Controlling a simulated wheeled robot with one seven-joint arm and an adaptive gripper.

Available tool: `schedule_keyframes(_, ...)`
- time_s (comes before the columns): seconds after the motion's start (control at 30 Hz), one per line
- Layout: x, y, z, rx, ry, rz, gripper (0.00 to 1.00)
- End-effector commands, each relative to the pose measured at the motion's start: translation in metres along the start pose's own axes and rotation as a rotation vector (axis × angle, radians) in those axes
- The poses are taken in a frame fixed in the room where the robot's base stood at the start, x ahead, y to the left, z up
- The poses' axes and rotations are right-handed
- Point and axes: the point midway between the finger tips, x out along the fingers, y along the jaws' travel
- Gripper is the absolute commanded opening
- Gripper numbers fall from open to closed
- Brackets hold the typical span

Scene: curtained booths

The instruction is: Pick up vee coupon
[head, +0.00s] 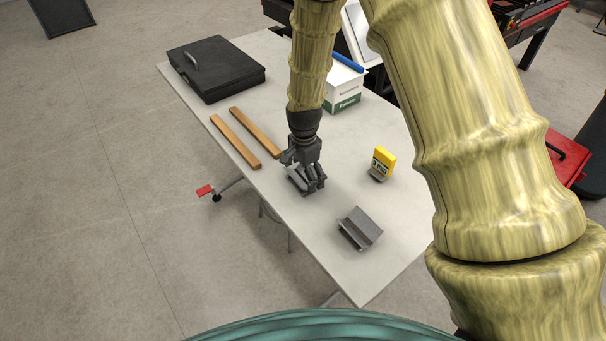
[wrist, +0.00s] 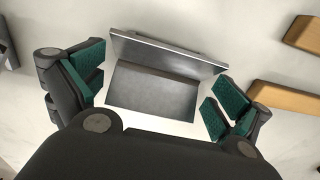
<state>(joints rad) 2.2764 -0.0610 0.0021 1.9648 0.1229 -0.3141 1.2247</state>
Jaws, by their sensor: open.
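A grey metal piece of two flat plates meeting at an angle, which fits the vee coupon (wrist: 155,92), lies on the table between my fingers in the wrist view. In the head view this vee coupon (head: 296,179) is partly hidden by my gripper (head: 312,184). My gripper points down over it with its green-padded fingers spread, one on each side, in the wrist view (wrist: 155,88). Gaps show between the pads and the piece. A second angled grey metal piece (head: 361,227) stands apart, nearer the table's front corner.
Two wooden bars (head: 235,142) lie left of my gripper on the white table (head: 225,110). A yellow device (head: 383,161) stands to the right. A black case (head: 215,68), a white-green box (head: 343,90) and a blue roll (head: 347,62) are farther back.

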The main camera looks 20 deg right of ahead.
Motion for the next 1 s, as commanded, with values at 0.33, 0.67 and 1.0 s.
schedule_keyframes(0.33,0.0091,-0.0003,0.0001,0.001,0.0,-0.001,1.0)
schedule_keyframes(0.67,0.0089,-0.0002,0.0002,0.0,0.0,-0.001,0.56)
schedule_keyframes(1.0,0.0056,-0.0005,0.0001,0.0,0.001,-0.002,0.51)
